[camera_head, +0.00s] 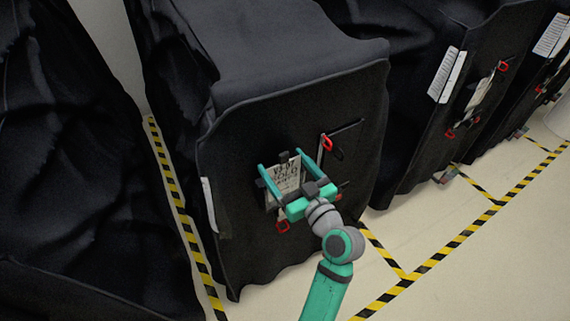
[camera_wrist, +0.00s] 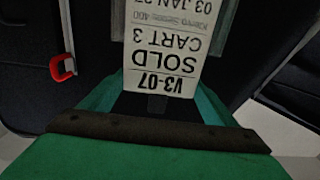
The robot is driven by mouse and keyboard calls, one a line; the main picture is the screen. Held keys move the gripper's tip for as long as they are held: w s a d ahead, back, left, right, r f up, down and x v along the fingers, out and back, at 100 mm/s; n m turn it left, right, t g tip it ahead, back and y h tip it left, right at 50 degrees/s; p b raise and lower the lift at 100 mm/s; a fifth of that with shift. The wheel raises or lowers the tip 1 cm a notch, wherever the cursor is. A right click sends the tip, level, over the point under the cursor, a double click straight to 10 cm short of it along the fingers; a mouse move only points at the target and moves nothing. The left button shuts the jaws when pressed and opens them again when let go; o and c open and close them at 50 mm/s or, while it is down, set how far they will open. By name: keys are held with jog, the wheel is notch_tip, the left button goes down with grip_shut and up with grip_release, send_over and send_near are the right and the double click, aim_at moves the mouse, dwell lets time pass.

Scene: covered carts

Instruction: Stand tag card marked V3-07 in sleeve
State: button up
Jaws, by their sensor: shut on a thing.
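The white tag card (camera_head: 283,184) is held before the front face of the middle black-covered cart (camera_head: 245,250). In the wrist view the card (camera_wrist: 165,45) shows upside down and reads V3-07, SOLD, CART 3. My gripper (camera_head: 279,172) has its teal fingers at either side of the card and is shut on it. A sleeve cannot be made out clearly; the dark cover behind the card is largely hidden by the card and gripper. I cannot tell whether the card touches the cover.
Red clips hang at the upper right (camera_head: 326,142) and lower left (camera_head: 282,226) of the card. A white paper (camera_head: 209,204) is on the cart's left edge. Another covered cart (camera_head: 415,150) stands to the right. Yellow-black tape (camera_head: 410,281) marks the open floor.

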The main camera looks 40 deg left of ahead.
jog(key=shift+f, duration=0.4)
jog(key=shift+d+f, duration=0.1)
jog(key=shift+f, duration=0.1)
jog(key=shift+s+f, duration=0.15)
jog(key=o, duration=1)
jog(key=v, duration=1)
jog(key=shift+s+d, duration=0.1)
jog(key=shift+d, duration=0.15)
